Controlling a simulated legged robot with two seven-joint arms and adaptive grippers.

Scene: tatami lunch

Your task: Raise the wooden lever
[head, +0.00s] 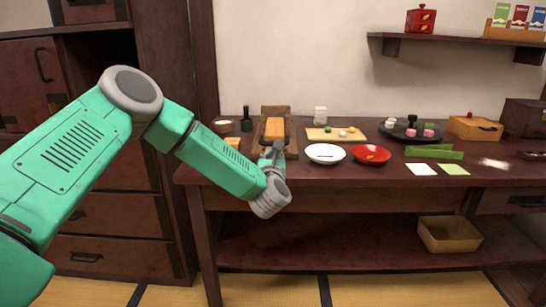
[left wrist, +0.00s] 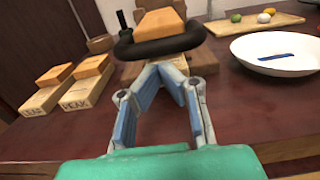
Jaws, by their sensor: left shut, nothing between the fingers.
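A dark wooden device (head: 288,118) stands at the back left of the table, with an orange-brown block (head: 274,127) in it. In the left wrist view a thick, dark curved bar (left wrist: 160,44) crosses in front of an orange-brown block (left wrist: 159,22). I cannot tell surely which part is the wooden lever. My left gripper (head: 277,150) is in front of the device; in the left wrist view its fingertips (left wrist: 162,68) come together, empty, just before and below the bar. Whether they touch it is unclear. My right gripper is not in view.
Labelled wooden blocks (left wrist: 56,92) stand left of my left gripper. A white plate (head: 325,154) and a red plate (head: 371,154) lie to its right. A board (head: 320,134) with small round items is behind them. The front table strip is mostly clear.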

